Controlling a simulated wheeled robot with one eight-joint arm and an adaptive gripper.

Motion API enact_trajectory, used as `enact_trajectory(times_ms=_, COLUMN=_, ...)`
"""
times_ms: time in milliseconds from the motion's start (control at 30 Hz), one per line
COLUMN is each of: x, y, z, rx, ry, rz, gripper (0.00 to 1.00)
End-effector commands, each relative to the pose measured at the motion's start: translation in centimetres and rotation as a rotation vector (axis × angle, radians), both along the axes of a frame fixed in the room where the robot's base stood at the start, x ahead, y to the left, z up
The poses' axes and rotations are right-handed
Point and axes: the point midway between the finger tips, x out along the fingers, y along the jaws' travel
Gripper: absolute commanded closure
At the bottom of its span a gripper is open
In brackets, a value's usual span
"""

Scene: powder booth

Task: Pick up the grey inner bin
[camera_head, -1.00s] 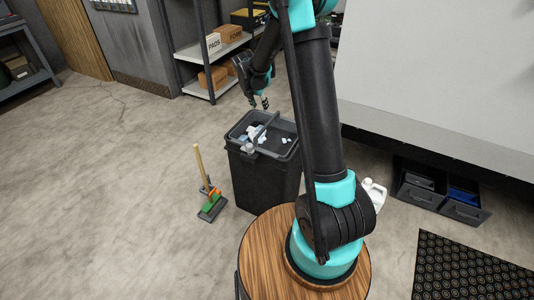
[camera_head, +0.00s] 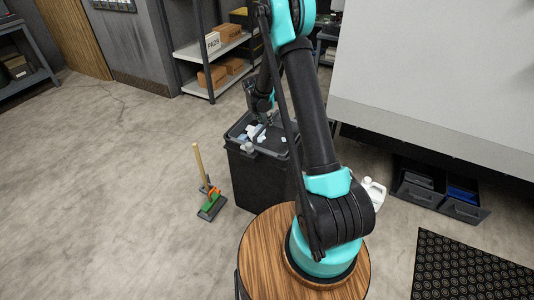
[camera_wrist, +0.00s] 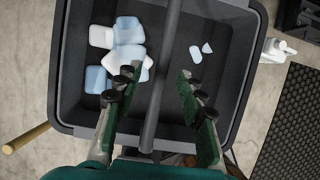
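The grey inner bin (camera_head: 234,137) sits in the top of a tall black outer bin (camera_head: 262,182). In the wrist view the inner bin's rim (camera_wrist: 62,85) surrounds white and pale blue scraps (camera_wrist: 120,50), with two small bits on the right. A dark grey handle bar (camera_wrist: 168,45) crosses the middle of the inner bin. My gripper (camera_head: 266,121) is over the bin, low near its rim. In the wrist view my gripper (camera_wrist: 157,82) is open, one finger on each side of the bar, with gaps on both sides. Its exact height above the bar is hard to tell.
A broom-like tool (camera_head: 207,190) with a wooden handle stands left of the bin. A white jug (camera_head: 374,192) and grey floor trays (camera_head: 440,190) are to the right. A shelf (camera_head: 212,60) stands behind.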

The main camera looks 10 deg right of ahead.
Motion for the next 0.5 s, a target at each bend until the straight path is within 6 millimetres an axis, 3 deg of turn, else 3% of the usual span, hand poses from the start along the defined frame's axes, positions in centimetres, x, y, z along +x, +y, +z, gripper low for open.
enact_trajectory(times_ms=233, x=1.2, y=-1.2, z=-3.0, rx=0.001, ry=0.000, rz=-0.002, gripper=0.61)
enact_trajectory(times_ms=500, x=1.4, y=-1.3, z=-3.7, rx=0.000, ry=0.000, rz=-0.001, gripper=0.61)
